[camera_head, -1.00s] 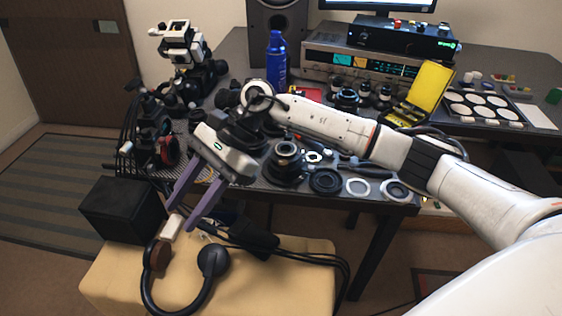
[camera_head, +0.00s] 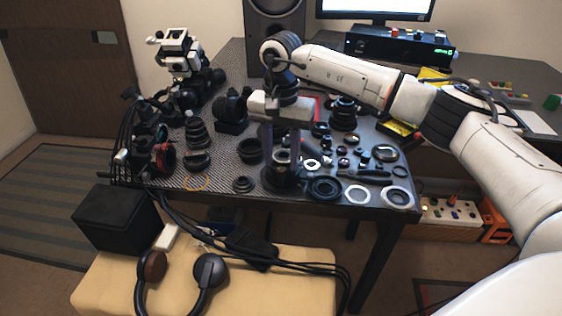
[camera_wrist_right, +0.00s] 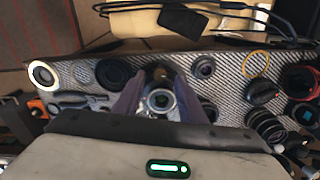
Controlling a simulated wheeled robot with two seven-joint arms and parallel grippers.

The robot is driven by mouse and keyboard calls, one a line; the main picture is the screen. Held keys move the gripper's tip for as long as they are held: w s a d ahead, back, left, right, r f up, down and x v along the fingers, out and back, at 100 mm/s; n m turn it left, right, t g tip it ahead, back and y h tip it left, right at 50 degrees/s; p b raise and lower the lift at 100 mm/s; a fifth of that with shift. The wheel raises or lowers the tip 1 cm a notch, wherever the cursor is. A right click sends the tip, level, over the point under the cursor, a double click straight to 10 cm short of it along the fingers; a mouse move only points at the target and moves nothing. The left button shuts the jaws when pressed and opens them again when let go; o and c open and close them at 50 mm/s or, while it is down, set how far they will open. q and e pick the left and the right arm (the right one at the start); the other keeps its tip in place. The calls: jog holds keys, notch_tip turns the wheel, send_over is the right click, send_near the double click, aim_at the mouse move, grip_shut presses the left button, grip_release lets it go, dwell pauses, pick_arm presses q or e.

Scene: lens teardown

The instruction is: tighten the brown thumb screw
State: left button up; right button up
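My right gripper (camera_head: 283,150) points down over a dark round holder (camera_head: 277,178) near the table's front edge. A silver-rimmed lens part stands in the holder. In the right wrist view, the two purple-grey fingers of the right gripper (camera_wrist_right: 160,80) are apart, one on each side of the lens part (camera_wrist_right: 161,97). I cannot tell whether they touch anything. A small brownish piece (camera_wrist_right: 158,72), perhaps the brown thumb screw, shows just beyond the lens part, between the fingertips. I cannot make out the screw in the head view. My left gripper is not in view.
Black and white rings (camera_head: 357,194) lie right of the holder, a small stepped black part (camera_head: 243,184) left of it. Several lens parts crowd the table behind. A padded bench with headphones (camera_head: 208,270) stands in front, below the table edge.

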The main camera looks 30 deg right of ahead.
jog(key=shift+f, duration=1.05)
jog(key=shift+c, duration=0.2)
grip_shut()
jog(key=shift+m, duration=0.3)
jog(key=shift+r+m+p, duration=0.1)
jog(key=shift+m+p, duration=0.45)
jog(key=shift+m, duration=2.15)
